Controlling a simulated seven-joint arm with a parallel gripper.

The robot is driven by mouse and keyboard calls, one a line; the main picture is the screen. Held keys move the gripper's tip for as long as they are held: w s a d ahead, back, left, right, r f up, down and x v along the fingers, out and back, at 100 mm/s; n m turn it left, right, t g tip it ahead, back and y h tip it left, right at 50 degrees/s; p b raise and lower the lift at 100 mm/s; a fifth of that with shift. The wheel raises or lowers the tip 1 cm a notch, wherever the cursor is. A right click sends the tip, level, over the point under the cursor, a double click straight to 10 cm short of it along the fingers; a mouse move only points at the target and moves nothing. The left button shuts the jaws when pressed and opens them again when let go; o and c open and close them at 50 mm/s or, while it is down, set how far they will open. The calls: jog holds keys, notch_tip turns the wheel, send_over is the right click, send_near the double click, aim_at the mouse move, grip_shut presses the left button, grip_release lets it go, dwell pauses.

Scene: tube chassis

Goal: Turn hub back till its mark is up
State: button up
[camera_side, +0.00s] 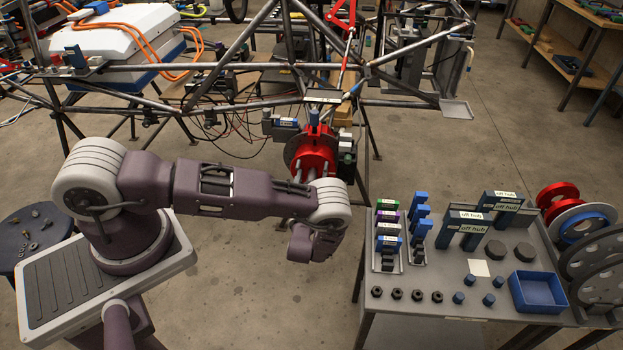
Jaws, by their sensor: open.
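The red hub (318,152) sits on the chassis at the centre of the picture, in front of a dark disc (292,150). Pale studs stick out of its face towards my arm. I cannot make out a turn mark on the hub.
The tube chassis (240,103) spans the back above the hub. A grey bench (405,325) at right holds labelled blue holders (470,228), several dark nuts and a blue bin (538,292). Rings and discs stand at its right end. Bare floor (255,300) lies below my arm.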

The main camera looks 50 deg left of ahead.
grip_shut()
dwell(1.4)
